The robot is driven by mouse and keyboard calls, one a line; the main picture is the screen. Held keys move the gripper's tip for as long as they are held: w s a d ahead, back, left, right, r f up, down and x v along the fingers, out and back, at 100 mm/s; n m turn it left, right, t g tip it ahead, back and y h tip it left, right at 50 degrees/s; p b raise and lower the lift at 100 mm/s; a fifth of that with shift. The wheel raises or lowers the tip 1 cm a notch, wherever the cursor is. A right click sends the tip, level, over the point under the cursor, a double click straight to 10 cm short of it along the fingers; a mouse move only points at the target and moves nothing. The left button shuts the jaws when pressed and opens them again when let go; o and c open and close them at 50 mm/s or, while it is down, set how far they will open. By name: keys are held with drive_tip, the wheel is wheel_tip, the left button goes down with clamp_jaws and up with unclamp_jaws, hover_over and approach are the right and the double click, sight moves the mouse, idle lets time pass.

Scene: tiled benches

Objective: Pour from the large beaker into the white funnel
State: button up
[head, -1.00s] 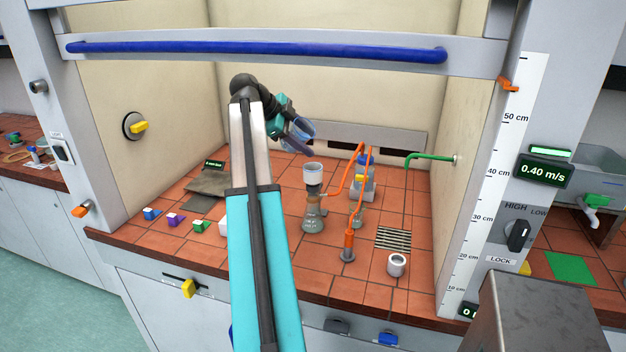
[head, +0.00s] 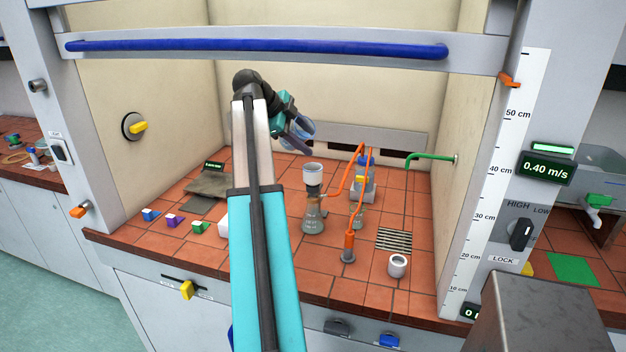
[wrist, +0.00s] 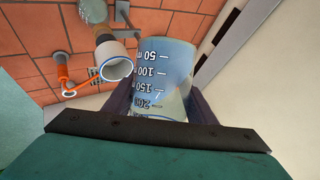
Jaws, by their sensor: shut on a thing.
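My gripper (head: 287,127) is shut on the large beaker (head: 301,131), inside the fume hood. In the wrist view the beaker (wrist: 163,75) is clear with a blue tint and volume marks, between the two jaws. The beaker is tilted, its mouth toward lower right in the head view. The white funnel (head: 313,173) stands upright on a conical flask (head: 313,218), below and slightly right of the beaker's mouth. The funnel's rim (wrist: 117,68) shows beside the beaker in the wrist view. I cannot tell whether any liquid is leaving the beaker.
An orange hose (head: 341,183) runs right of the funnel to an orange-topped fitting (head: 348,247). A white cup (head: 397,265) and a drain grate (head: 394,240) are at right. The blue sash bar (head: 255,47) crosses above.

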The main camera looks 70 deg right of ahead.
drive_tip(key=shift+w+r+m+t+b, duration=0.1)
drive_tip(key=shift+r+m+t+b, duration=0.3)
drive_tip(key=shift+t+b, duration=0.55)
idle(7.0)
